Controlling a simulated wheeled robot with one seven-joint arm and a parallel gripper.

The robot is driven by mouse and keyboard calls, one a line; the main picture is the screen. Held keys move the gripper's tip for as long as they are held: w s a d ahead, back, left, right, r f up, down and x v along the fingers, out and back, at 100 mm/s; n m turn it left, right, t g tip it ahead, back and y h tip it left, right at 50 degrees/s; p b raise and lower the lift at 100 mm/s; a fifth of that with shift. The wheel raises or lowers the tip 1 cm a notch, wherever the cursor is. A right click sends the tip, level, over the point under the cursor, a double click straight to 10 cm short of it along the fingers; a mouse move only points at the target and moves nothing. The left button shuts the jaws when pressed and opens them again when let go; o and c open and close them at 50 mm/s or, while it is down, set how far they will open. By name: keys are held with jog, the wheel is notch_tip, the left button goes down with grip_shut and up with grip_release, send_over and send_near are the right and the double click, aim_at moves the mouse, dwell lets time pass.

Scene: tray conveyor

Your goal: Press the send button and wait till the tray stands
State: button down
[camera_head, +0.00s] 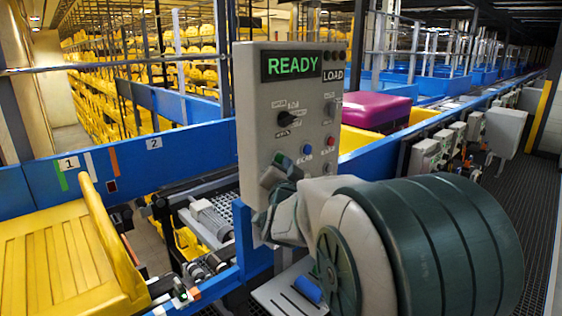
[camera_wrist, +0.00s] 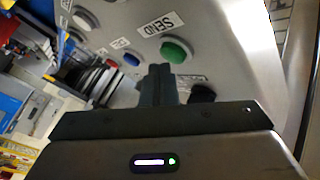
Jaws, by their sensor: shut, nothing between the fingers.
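In the wrist view the green button under the SEND label (camera_wrist: 175,50) shows just beyond my gripper (camera_wrist: 160,72). My gripper is shut and empty; its tips point at the panel close to the green button, and I cannot tell if they touch it. A yellow tray (camera_head: 62,258) stands at the lower left, by the blue conveyor wall marked 1.
Blue (camera_head: 307,149) and red (camera_head: 329,140) buttons and a black rotary knob (camera_head: 290,117) are on the panel. Grey boxes (camera_head: 505,132) line the right side.

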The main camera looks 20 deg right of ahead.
jog(key=shift+w+a, duration=0.15)
jog(key=shift+w, duration=0.35)
dwell(0.5)
jog(key=shift+s+b, duration=0.15)
jog(key=shift+b, duration=0.25)
jog(key=shift+s+d+b, duration=0.3)
jog(key=shift+s+b, duration=0.2)
jog(key=shift+s, duration=0.2)
